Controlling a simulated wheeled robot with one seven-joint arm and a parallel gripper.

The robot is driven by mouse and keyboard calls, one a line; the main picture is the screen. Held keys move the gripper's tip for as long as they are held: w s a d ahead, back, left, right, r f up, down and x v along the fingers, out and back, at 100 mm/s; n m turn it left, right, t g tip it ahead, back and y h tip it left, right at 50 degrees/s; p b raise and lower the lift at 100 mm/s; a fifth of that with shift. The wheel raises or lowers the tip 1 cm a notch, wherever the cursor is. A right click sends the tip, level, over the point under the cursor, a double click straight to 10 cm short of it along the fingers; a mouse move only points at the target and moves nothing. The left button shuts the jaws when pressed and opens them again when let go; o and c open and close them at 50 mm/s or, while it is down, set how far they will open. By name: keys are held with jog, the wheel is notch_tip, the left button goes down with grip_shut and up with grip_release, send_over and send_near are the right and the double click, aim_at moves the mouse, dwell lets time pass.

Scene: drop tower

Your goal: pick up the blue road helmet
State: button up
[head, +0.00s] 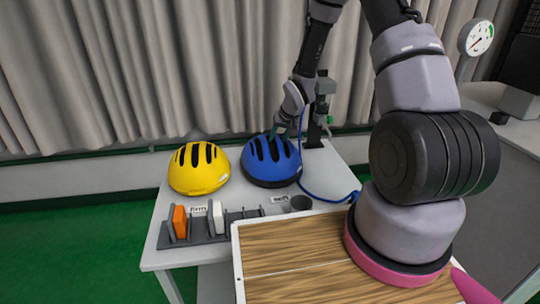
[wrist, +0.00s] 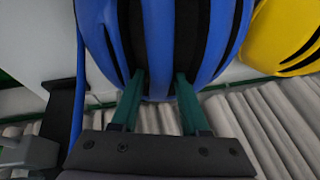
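The blue road helmet (head: 270,162), with black vents and a dark lower rim, sits on the white table beside a yellow helmet. My gripper (head: 278,134) is at its top, on the far right side. In the wrist view the blue helmet (wrist: 158,40) fills the upper middle. My gripper's two green fingers (wrist: 160,80) stand apart, one on each side of a blue rib, with their tips at the dark vents. The fingers look open; I cannot tell whether they touch the rib. The helmet's far side is partly hidden by my gripper in the head view.
The yellow helmet (head: 199,168) stands close on the left. A wooden board (head: 290,250) lies nearer.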

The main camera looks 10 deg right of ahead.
grip_shut()
dwell(1.3)
